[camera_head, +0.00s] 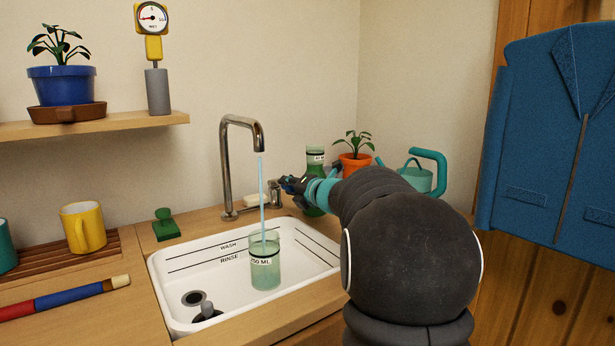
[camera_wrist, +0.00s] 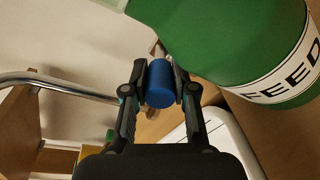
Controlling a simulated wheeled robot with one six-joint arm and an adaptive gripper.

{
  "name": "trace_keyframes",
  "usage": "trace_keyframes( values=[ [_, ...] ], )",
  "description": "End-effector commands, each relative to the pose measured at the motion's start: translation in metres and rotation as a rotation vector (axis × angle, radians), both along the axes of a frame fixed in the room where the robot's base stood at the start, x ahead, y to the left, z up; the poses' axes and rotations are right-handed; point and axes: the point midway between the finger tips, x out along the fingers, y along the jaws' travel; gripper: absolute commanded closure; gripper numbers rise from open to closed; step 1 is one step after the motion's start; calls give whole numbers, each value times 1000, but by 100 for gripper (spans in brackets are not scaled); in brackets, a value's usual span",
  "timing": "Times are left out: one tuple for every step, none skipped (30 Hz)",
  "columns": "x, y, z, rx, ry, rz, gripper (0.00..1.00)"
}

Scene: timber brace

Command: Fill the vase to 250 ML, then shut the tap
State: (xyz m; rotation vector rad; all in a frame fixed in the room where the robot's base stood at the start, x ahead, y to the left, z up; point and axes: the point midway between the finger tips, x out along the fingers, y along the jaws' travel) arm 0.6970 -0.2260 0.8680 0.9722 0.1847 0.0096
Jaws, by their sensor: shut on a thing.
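The vase (camera_head: 265,272), a clear greenish glass with a label on which "50 ML" is readable, stands upright in the white sink (camera_head: 322,262). The chrome tap (camera_head: 225,165) arches over it, and a stream of water (camera_head: 262,195) falls from its spout into the vase. I cannot tell the water level exactly against the label. My gripper (camera_head: 286,185) is beside the tap's base, to its right. In the wrist view my gripper (camera_wrist: 160,82) is shut on a blue knob (camera_wrist: 162,84), apparently the tap's handle. The fingers mostly hide the handle in the head view.
A green bottle (camera_head: 315,160) labelled "FEED" stands close by my gripper and looms large in the wrist view (camera_wrist: 230,45). A potted plant (camera_head: 356,162) and a teal watering can (camera_head: 417,179) are behind my arm. A green stamp-like object (camera_head: 165,226) sits left of the sink.

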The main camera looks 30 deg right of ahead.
Motion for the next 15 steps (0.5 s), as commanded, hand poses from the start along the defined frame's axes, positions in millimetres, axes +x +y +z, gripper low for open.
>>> trace_keyframes(
  values=[
    [2, 5, 3, 0, 6, 7, 100],
    [3, 7, 3, 0, 9, 10, 100],
    [3, 9, 2, -1, 11, 12, 100],
    [3, 10, 2, -1, 12, 13, 100],
    [3, 10, 2, -2, 12, 14, 100],
    [3, 10, 1, -2, 13, 14, 100],
    [3, 10, 1, -2, 12, 14, 100],
    [3, 10, 1, -2, 12, 14, 100],
    [3, 10, 1, -2, 12, 14, 100],
    [3, 10, 1, -2, 12, 14, 100],
    [3, 10, 1, -2, 12, 14, 100],
    [3, 10, 1, -2, 12, 14, 100],
    [3, 10, 1, -2, 12, 14, 71],
    [3, 10, 1, -2, 12, 14, 64],
    [3, 9, 1, -2, 12, 14, 54]
  ],
)
